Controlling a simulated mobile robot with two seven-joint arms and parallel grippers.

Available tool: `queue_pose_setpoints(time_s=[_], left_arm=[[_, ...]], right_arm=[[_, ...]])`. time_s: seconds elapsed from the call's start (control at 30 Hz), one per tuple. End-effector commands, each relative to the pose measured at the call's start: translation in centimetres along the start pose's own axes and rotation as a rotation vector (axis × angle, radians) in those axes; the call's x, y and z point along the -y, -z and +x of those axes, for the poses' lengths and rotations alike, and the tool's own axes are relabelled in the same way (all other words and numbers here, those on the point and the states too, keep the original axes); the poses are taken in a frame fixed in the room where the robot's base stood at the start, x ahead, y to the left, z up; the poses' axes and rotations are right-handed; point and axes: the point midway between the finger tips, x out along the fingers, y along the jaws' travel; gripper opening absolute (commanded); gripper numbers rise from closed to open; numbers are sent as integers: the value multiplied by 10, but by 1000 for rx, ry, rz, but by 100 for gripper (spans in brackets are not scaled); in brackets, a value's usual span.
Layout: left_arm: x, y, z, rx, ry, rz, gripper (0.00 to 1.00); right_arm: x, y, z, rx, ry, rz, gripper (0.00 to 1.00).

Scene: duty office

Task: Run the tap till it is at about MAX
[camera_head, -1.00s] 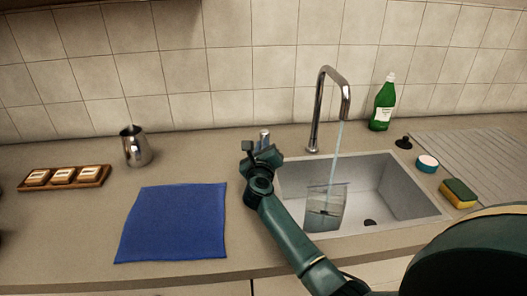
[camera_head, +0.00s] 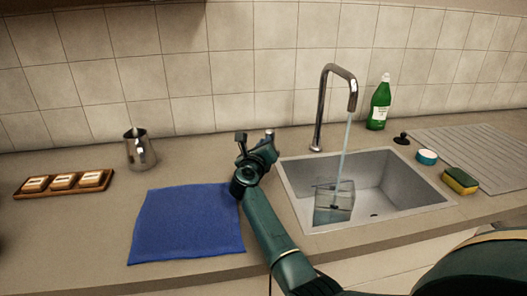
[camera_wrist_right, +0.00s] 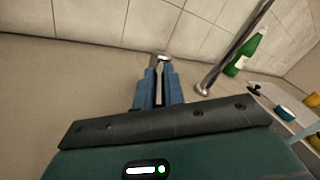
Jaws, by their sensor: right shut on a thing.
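The chrome tap (camera_head: 322,105) stands behind the sink (camera_head: 405,172), and a thin stream of water (camera_head: 344,150) runs from its spout. The stream falls into a clear container (camera_head: 333,205) standing in the sink. The container has a dark mark on its side; its water level and any MAX line are too small to read. My right gripper (camera_head: 257,143) is at the sink's back left corner. It is shut on the small metal tap handle (camera_wrist_right: 161,57), seen between the blue fingers in the right wrist view (camera_wrist_right: 160,80). My left gripper is not in view.
A blue cloth (camera_head: 185,225) lies left of the sink. A steel jug (camera_head: 140,152) and a wooden tray (camera_head: 65,184) stand farther left. A green bottle (camera_head: 379,105), black plug (camera_head: 402,139), round tub (camera_head: 427,157) and sponge (camera_head: 460,181) are around the right side.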

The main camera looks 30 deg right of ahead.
Motion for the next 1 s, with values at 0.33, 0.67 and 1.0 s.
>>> queue_pose_setpoints(time_s=[0.33, 0.67, 1.0], left_arm=[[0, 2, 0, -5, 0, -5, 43], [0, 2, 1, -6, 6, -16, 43], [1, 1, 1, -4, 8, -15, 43]], right_arm=[[-1, 0, 0, -3, 3, -1, 13], [-1, 0, -1, -2, 3, -1, 33], [-4, -2, -4, -3, 1, 0, 33]])
